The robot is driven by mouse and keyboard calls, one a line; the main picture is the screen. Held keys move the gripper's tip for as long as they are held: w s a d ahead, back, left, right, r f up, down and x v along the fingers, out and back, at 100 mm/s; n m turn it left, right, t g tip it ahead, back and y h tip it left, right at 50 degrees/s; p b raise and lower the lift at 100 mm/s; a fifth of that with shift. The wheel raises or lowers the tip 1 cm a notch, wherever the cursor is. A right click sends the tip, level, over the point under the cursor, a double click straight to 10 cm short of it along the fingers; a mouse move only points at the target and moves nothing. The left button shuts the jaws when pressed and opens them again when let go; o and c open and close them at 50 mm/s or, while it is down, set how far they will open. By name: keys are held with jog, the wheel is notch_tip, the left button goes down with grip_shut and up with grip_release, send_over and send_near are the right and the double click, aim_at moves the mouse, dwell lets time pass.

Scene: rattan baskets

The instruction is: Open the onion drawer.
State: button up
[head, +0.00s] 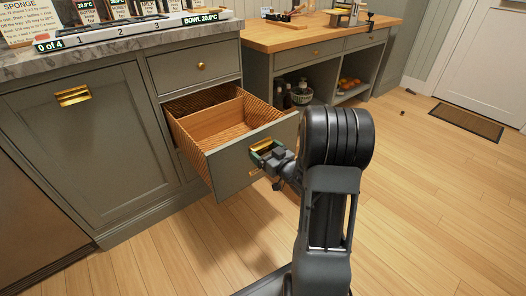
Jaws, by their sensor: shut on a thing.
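A grey drawer with rattan-like woven sides (190,146) is pulled well out of the cabinet in the head view. Its inside shows a wooden divider and looks empty; no onions or label are visible. My gripper (262,152) is shut on the brass handle (262,145) at the drawer's front. The fingers partly hide the handle.
A closed drawer (197,66) sits above the open one. A cabinet door with a brass pull (73,96) is at left. Wooden floor (440,190) is clear at right.

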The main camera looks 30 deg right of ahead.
jog(key=shift+s+a, duration=0.1)
jog(key=shift+s, duration=0.05)
jog(key=o, duration=1)
jog(key=shift+c, duration=0.2)
jog(key=s+d+p, duration=0.2)
jog(key=s+p, duration=0.5)
jog(key=s, duration=0.6)
jog(key=shift+s+d, duration=0.25)
jog(key=shift+d, duration=0.15)
